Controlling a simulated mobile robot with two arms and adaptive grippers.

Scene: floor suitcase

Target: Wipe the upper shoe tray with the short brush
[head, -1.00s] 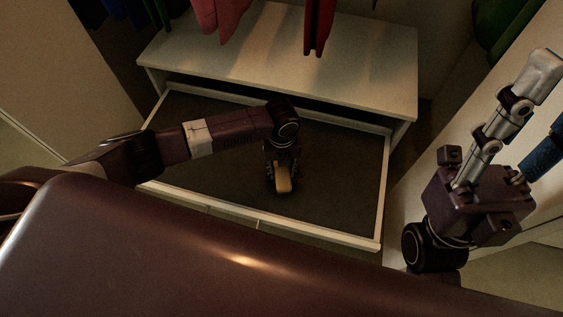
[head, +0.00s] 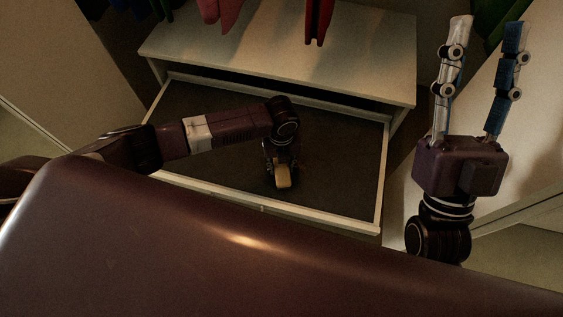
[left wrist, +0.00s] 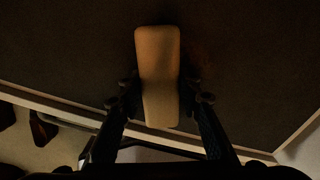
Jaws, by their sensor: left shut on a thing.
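The short brush (head: 283,176) shows as a small light wooden block in my left gripper (head: 280,168). In the left wrist view the brush (left wrist: 158,75) sits between the two fingers, which are shut on it. Its bristles are hidden. The upper shoe tray (head: 215,128) is a pulled-out drawer with a dark bottom and pale rims. The brush is over the middle of the tray; I cannot tell whether it touches the bottom. My right gripper (head: 484,45) is open and empty, fingers pointing up, to the right of the tray.
A white cabinet top (head: 300,60) stands behind and above the tray. Red and pink clothes (head: 318,18) hang over it. A pale panel (head: 530,110) stands at the right, behind my right gripper. The tray bottom around the brush looks clear.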

